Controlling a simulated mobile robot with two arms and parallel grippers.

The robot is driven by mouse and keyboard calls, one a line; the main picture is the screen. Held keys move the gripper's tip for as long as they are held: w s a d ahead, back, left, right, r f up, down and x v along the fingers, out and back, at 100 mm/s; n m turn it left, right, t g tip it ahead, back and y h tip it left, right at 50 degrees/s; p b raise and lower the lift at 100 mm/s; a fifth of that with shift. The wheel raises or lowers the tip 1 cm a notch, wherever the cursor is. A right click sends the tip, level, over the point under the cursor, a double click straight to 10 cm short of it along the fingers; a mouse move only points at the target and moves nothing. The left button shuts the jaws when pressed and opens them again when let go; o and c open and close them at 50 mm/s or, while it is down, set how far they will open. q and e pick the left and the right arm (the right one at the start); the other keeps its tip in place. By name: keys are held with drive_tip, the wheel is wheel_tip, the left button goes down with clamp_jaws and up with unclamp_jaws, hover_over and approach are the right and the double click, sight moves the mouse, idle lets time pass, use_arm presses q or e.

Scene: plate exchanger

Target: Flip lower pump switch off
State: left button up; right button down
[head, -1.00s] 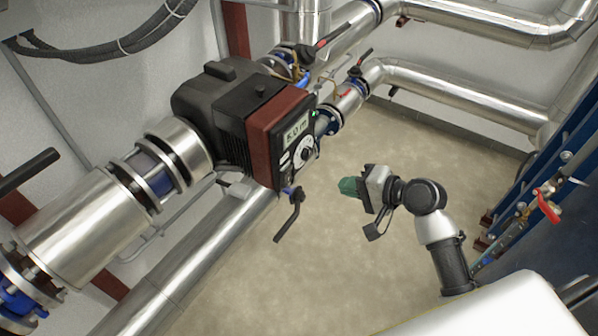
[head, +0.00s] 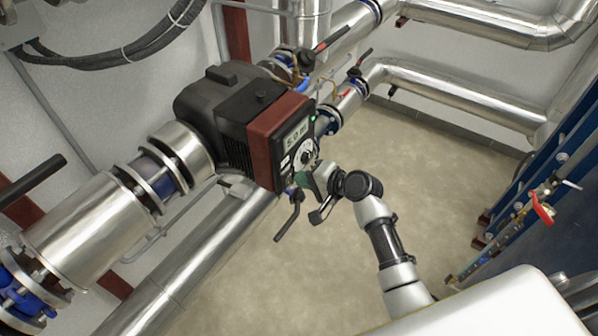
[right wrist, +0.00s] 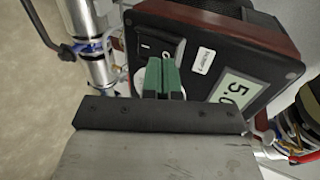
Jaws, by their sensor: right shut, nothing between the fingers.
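The pump (head: 275,130) has a black body with a red-brown band and a dark front panel with a lit display (head: 297,132). The right wrist view shows the panel (right wrist: 225,55) close up. A black rocker switch (right wrist: 158,46) sits on it, partly covered by the green fingertips. My right gripper (head: 308,181) is at the lower part of the panel. In the right wrist view its green fingers (right wrist: 161,66) are together and empty, in front of the switch. I cannot tell whether they touch it. My left gripper is not in view.
A black lever handle (head: 290,217) hangs just below the panel. Silver pipes (head: 80,230) run on the left and at the back. A blue frame with a red valve handle (head: 542,209) stands at the right. The floor (head: 430,150) between is clear.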

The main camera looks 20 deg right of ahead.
sight(286, 165)
drive_tip(key=shift+w+a, duration=0.5)
drive_tip(key=shift+w, duration=0.1)
drive_tip(key=shift+w+a+r+p, duration=0.25)
drive_tip(key=shift+w+r+p, duration=0.05)
drive_tip(key=shift+r+p, duration=0.2)
drive_tip(key=shift+f, duration=0.1)
drive_tip(key=shift+w+r+p, duration=0.2)
drive_tip(key=shift+r+p, duration=0.2)
drive_tip(key=shift+r, duration=0.1)
drive_tip(key=shift+w+r+p, duration=0.15)
drive_tip(key=shift+r+p, duration=0.25)
drive_tip(key=shift+r, duration=0.05)
drive_tip(key=shift+s+r, duration=0.1)
drive_tip(key=shift+s, duration=0.05)
